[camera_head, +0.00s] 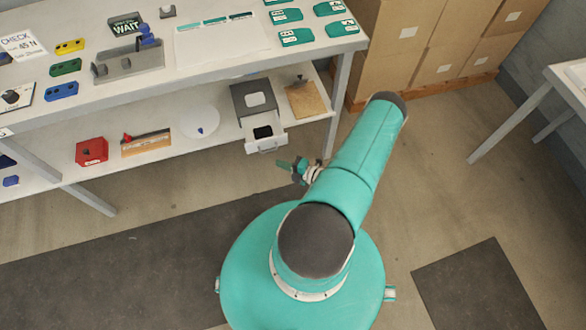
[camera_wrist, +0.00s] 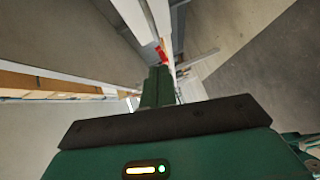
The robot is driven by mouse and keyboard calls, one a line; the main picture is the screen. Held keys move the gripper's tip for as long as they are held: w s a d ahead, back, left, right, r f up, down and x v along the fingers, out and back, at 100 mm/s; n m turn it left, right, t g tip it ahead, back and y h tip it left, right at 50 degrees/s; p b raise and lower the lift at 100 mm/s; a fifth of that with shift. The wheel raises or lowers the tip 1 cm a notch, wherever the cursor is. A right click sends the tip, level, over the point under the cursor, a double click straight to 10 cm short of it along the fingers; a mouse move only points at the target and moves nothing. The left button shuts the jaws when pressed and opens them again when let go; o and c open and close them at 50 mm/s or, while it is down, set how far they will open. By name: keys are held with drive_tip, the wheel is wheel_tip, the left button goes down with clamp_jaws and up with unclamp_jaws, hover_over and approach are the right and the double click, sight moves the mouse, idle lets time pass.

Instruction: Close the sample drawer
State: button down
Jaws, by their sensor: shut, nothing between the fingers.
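The sample drawer (camera_head: 265,146) is a pale tray pulled out from a dark grey cabinet (camera_head: 240,97) on the bench's lower shelf. Its inside shows dark and its front has a small handle; it sticks out past the shelf's front edge. My gripper (camera_head: 280,164) is just in front of and slightly right of the drawer front in the head view, apart from it as far as I can tell. In the wrist view my gripper's green fingers (camera_wrist: 158,82) are together and hold nothing. A pale shape right of the fingers may be the drawer, but I cannot tell.
The lower shelf also holds a red bin (camera_head: 91,151), a white disc (camera_head: 200,121) and a tan board (camera_head: 305,100). A bench leg (camera_head: 336,105) stands right of the drawer. Cardboard boxes (camera_head: 440,40) are behind at right. Open floor lies in front of the shelf.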

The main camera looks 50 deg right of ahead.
drive_tip(key=w, duration=0.1)
drive_tip(key=w+d, duration=0.1)
drive_tip(key=w, duration=0.1)
drive_tip(key=w+f, duration=0.1)
drive_tip(key=w, duration=0.1)
drive_tip(key=shift+d, duration=0.3)
